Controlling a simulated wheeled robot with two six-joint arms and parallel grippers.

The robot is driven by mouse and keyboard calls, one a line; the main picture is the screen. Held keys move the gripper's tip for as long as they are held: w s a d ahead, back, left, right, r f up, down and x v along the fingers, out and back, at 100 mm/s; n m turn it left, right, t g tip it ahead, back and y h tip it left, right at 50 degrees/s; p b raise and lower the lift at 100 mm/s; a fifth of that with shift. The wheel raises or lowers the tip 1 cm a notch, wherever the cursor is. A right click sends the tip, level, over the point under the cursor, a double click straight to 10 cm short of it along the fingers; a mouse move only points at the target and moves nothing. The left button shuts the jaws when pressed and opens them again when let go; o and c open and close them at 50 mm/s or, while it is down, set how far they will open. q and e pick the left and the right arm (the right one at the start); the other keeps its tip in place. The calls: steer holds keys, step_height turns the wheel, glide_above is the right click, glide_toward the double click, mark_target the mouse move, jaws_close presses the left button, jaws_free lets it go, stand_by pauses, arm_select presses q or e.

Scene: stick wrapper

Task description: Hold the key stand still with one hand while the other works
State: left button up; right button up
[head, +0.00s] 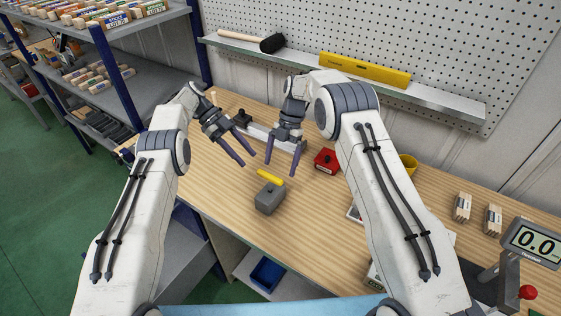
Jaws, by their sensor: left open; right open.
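A grey block (269,199) with a yellow bar-shaped piece (271,178) at its top stands on the wooden bench; it looks like the key stand. My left gripper (249,159) is open, behind and slightly left of the block, with its fingers pointing down to the right. My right gripper (282,168) is open, with its fingers pointing down behind the block's yellow piece. Both grippers look empty and apart from the block.
A red box (326,162) sits right of my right gripper. A yellow cup (409,164), small wooden bundles (462,207) and a digital display (533,242) are farther right. The bench (215,185) is clear left of the block. A shelf (345,75) runs behind.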

mark_target(274, 190)
steer(key=x, duration=1)
steer(key=shift+f, duration=0.25)
